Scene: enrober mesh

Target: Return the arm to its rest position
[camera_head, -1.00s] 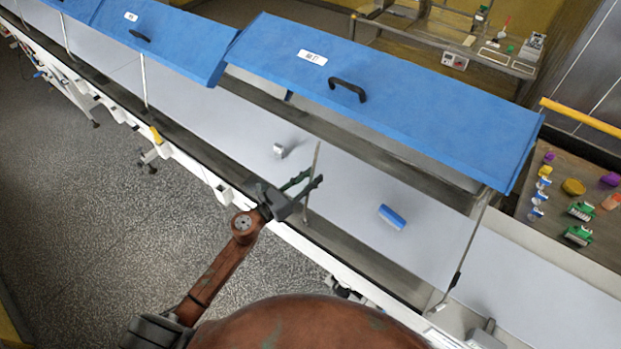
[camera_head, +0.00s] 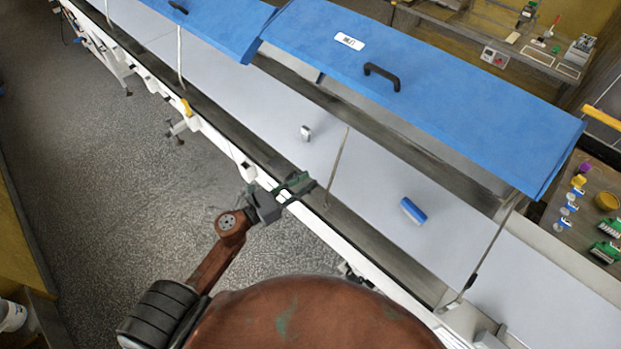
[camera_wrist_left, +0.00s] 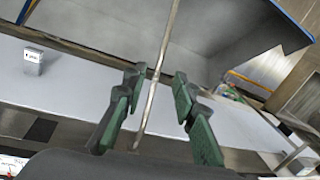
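My left arm comes in from the lower left in the head view. Its gripper (camera_head: 302,183) hangs over the near edge of the long enrober line (camera_head: 395,270), just left of a thin metal strut (camera_head: 337,165). In the left wrist view the two green fingers (camera_wrist_left: 155,95) stand apart with nothing held between them. The strut (camera_wrist_left: 160,70) shows in the gap, seemingly beyond the fingertips. My right gripper is not in view.
A blue lid (camera_head: 440,105) with a black handle is propped open over the belt. Open floor (camera_head: 120,190) lies left of the line. A side table with small items stands right.

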